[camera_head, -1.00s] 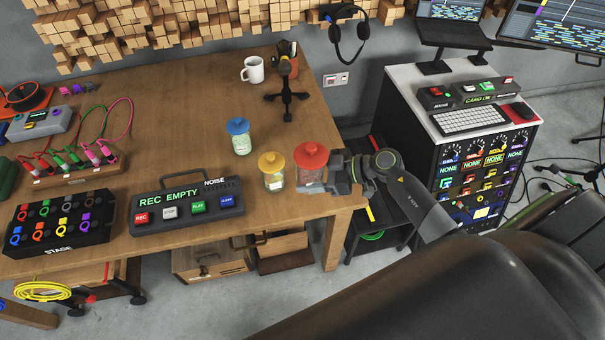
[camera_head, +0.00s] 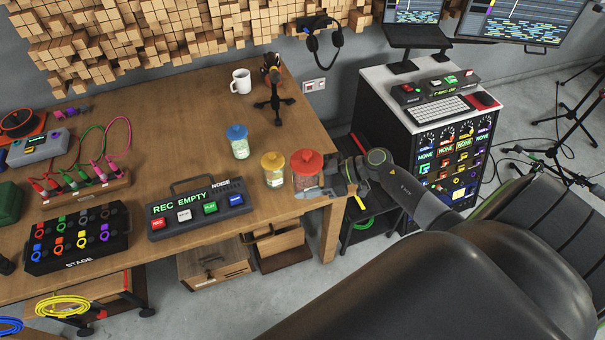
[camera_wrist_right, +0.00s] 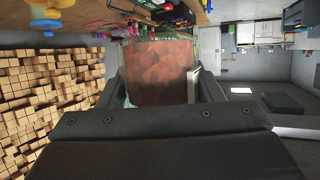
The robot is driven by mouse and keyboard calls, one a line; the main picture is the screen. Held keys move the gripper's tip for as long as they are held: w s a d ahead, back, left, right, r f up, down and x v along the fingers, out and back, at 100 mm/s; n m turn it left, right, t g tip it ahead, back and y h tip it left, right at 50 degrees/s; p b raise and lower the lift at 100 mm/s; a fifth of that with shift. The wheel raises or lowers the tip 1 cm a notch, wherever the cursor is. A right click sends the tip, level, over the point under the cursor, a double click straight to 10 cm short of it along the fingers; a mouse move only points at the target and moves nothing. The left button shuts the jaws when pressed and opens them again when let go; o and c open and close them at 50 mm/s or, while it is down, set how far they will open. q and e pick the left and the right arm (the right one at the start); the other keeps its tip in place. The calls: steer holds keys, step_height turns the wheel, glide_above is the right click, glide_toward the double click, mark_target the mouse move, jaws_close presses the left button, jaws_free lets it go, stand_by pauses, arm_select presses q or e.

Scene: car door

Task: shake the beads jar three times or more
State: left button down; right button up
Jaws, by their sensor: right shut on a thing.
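My right gripper (camera_head: 338,179) is shut on the red-lidded jar (camera_head: 306,181) at the table's right edge. The jar is clear and upright, and I cannot tell whether its base touches the table. In the right wrist view the jar (camera_wrist_right: 160,70) fills the space between the fingers and shows reddish, rounded contents like beads. The yellow-lidded jar (camera_head: 274,178) stands close to its left. The blue-lidded jar (camera_head: 239,146) stands farther back on the left. My left gripper is not in view.
The wooden table (camera_head: 180,115) holds a recorder box (camera_head: 200,208), a stage box (camera_head: 78,240), a white mug (camera_head: 241,82) and a small tripod stand (camera_head: 274,100). A rack cabinet (camera_head: 425,120) with a keyboard is at the right.

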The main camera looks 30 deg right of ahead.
steer(key=shift+w+d, duration=0.1)
steer(key=w+a, duration=0.1)
steer(key=a, duration=0.2)
steer(key=w+a+p, duration=0.1)
steer(key=shift+w+a, duration=0.2)
steer(key=shift+w, duration=0.15)
steer(key=s+d, duration=0.6)
steer(key=d, duration=0.3)
steer(key=w+a, duration=0.6)
steer(key=a, duration=0.3)
stand_by(1.3)
steer(key=shift+s+d, duration=0.1)
